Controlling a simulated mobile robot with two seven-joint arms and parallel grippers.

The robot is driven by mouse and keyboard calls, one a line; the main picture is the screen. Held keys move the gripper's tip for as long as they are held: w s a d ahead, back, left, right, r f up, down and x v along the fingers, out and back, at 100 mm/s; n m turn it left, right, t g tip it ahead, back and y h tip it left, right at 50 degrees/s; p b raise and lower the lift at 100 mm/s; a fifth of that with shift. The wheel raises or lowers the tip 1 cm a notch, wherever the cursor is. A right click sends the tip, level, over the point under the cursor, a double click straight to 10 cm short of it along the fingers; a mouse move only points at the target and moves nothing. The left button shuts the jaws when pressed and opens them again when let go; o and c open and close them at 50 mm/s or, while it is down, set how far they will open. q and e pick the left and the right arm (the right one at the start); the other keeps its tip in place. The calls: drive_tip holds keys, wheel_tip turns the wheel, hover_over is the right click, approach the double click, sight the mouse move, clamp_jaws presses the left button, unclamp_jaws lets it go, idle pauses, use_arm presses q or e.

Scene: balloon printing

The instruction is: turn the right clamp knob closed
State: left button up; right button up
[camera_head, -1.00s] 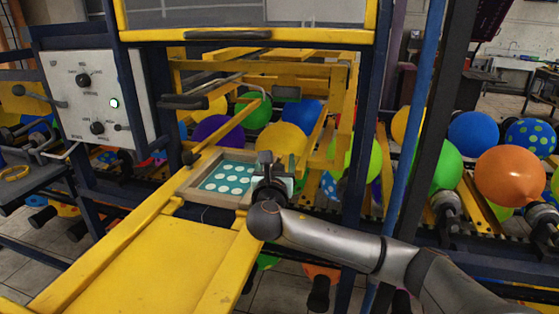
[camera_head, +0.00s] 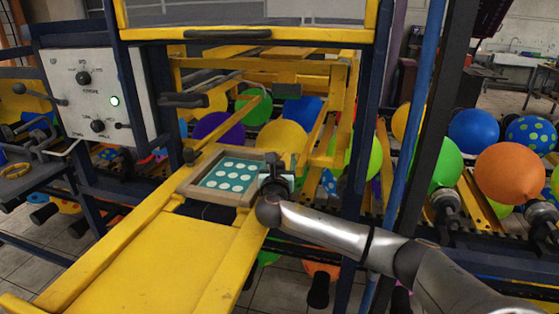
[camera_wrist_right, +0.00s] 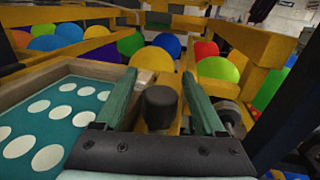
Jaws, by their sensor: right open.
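The screen frame is a wooden frame (camera_head: 184,187) around a teal sheet with pale dots (camera_head: 230,174). A dark clamp knob (camera_head: 189,156) stands on its left side. My right gripper (camera_head: 276,172) is at the frame's right edge. In the right wrist view, the black right clamp knob (camera_wrist_right: 161,105) stands between the two green fingers of the open right gripper (camera_wrist_right: 162,82). Gaps show on both sides of the knob, so neither finger visibly touches it. The wrist view shows the teal sheet (camera_wrist_right: 60,112) to the left. My left gripper is not in view.
Yellow rails (camera_head: 100,248) and a yellow plate (camera_head: 190,262) lie in front of the frame. A blue post (camera_head: 365,110) stands right of my gripper. A control panel (camera_head: 95,95) is at the left. Balloons (camera_head: 282,138) sit behind the frame.

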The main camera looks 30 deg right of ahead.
clamp_jaws()
idle(0.5)
drive_tip(key=n+t+y, duration=0.1)
drive_tip(key=n+y, duration=0.1)
drive_tip(key=n+t+y, duration=0.1)
drive_tip(key=y, duration=0.2)
drive_tip(key=a+n+t+y, duration=0.1)
drive_tip(key=n+y, duration=0.1)
drive_tip(key=shift+w+n+t+y, duration=0.25)
drive_tip(key=shift+n+t+y, duration=0.05)
drive_tip(key=shift+y, duration=0.1)
drive_tip(key=n+y, duration=0.1)
drive_tip(key=y, duration=0.1)
drive_tip(key=a+n+y, duration=0.1)
drive_tip(key=shift+y+b, duration=0.4)
drive_tip(key=shift+a+n+y, duration=0.15)
drive_tip(key=shift+n+y, duration=0.55)
drive_tip(key=shift+y, duration=0.1)
drive_tip(key=shift+a+r, duration=0.1)
